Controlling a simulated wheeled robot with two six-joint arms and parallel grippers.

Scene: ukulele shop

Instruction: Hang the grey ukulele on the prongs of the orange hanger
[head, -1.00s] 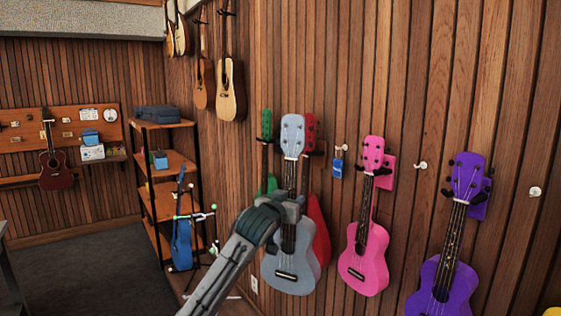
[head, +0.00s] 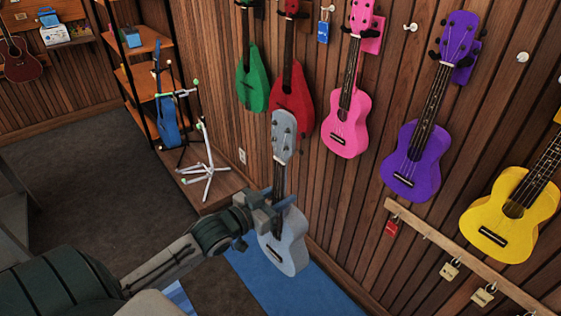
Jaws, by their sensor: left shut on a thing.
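The grey ukulele (head: 287,247) hangs upright, slightly tilted, in front of the wooden wall, with its headstock up and its body down. My left gripper (head: 272,204) is shut on its neck, just above the body. The gripper and wrist cover part of the neck and the body's left edge. My right gripper is not in view.
Green (head: 253,77), red (head: 290,99), pink (head: 347,122), purple (head: 411,160) and yellow (head: 511,214) ukuleles hang along the wall. A white stand (head: 206,168) and a shelf rack stand behind left.

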